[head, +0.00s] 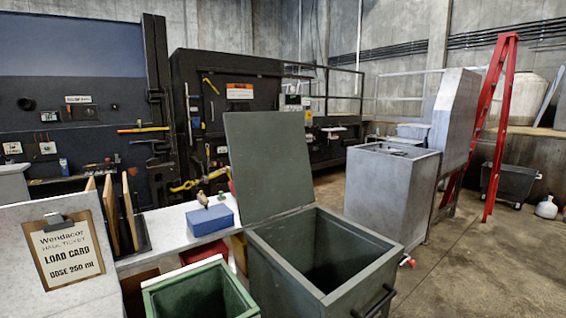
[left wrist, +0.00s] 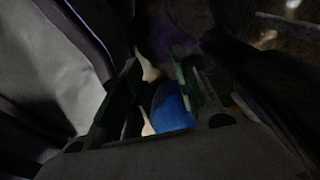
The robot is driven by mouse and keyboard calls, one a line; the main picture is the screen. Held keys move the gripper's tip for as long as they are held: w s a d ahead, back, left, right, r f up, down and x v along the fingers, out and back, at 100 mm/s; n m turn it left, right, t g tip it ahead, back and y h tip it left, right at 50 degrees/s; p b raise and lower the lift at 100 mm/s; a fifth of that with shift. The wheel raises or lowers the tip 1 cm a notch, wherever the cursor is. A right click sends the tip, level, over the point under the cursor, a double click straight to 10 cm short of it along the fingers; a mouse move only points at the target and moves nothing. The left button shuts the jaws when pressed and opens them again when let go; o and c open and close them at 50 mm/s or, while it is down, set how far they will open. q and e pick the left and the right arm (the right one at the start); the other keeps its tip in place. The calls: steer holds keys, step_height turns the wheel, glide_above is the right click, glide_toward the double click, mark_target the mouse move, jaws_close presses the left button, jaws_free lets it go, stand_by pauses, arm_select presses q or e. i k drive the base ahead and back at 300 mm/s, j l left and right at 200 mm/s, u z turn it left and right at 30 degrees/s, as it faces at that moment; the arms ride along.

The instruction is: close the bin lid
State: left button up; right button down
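The grey-green bin (head: 330,265) stands front centre in the head view, with a dark, hollow inside and a black handle on its front right. Its flat lid (head: 268,165) stands open, raised nearly upright at the bin's back edge and leaning slightly back. Neither gripper shows in the head view. In the left wrist view my left gripper (left wrist: 158,75) shows two dark fingers spread apart. A blue thing and a pale strip show in the gap, seemingly not clamped. The bin cannot be made out in that dark view. My right gripper is in no view.
A green open bin (head: 200,290) stands left of the grey-green bin. A blue box (head: 210,219) sits on the white counter behind it. A clipboard sign (head: 64,250) is at the left. A grey metal cabinet (head: 388,190) stands behind right.

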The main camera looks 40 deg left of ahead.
mark_target(269, 156)
steer(key=i+l, duration=0.15)
steer(key=l, duration=0.15)
steer(key=i+l, duration=0.1)
steer(key=l, duration=0.25)
steer(key=i+l, duration=0.15)
steer(key=l, duration=0.15)
steer(key=i+l, duration=0.1)
steer(key=l, duration=0.25)
steer(key=i+l+z, duration=0.1)
steer(key=i+l, duration=0.15)
steer(key=i, duration=0.15)
steer(key=i+l+z, duration=0.1)
steer(key=i, duration=0.25)
steer(key=i+l+z, duration=0.15)
steer(key=i, duration=0.7)
steer(key=i+u, duration=0.2)
steer(key=i, duration=0.6)
steer(key=i+u, duration=0.25)
steer(key=i, duration=0.15)
steer(key=i+l+u, duration=0.1)
steer(key=i+u, duration=0.2)
steer(key=i, duration=0.15)
steer(key=i+u, duration=0.85)
steer(key=i, duration=0.15)
steer(key=i+u, duration=0.4)
steer(key=i+l+u, duration=0.1)
steer(key=i+u, duration=0.35)
